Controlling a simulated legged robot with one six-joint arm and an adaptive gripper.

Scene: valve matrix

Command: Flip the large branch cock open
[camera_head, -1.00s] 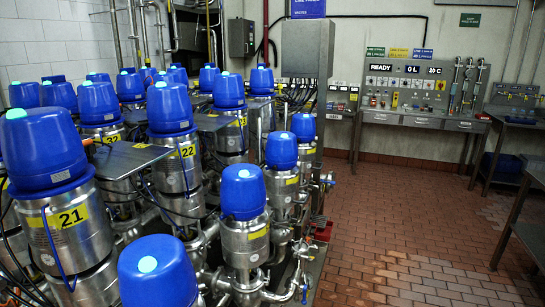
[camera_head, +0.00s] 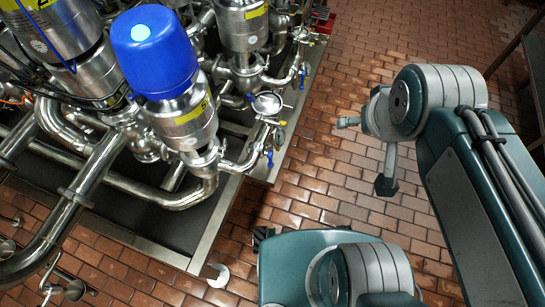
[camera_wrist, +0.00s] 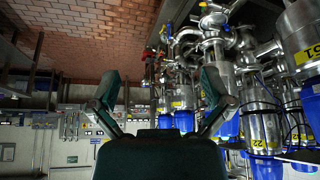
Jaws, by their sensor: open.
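Small branch cocks sit on the thin pipes at the right edge of the valve skid in the head view. One has a blue lever (camera_head: 269,158) beside a round clear-faced fitting (camera_head: 267,103). A yellow lever (camera_head: 281,123) and another blue lever (camera_head: 302,70) sit farther back. I cannot tell for sure which is the large branch cock, or whether it is open. My gripper (camera_head: 366,152) is open and empty over the brick floor, right of these levers and apart from them. In the wrist view its two fingers (camera_wrist: 161,88) are spread with nothing between them.
A blue-capped valve (camera_head: 155,55) stands left of the levers. The skid's metal edge (camera_head: 215,222) borders clear brick floor (camera_head: 310,185). A dark bench (camera_head: 525,35) stands at the upper right. The wrist view is upside down and shows more blue-capped valves (camera_wrist: 265,165) at right.

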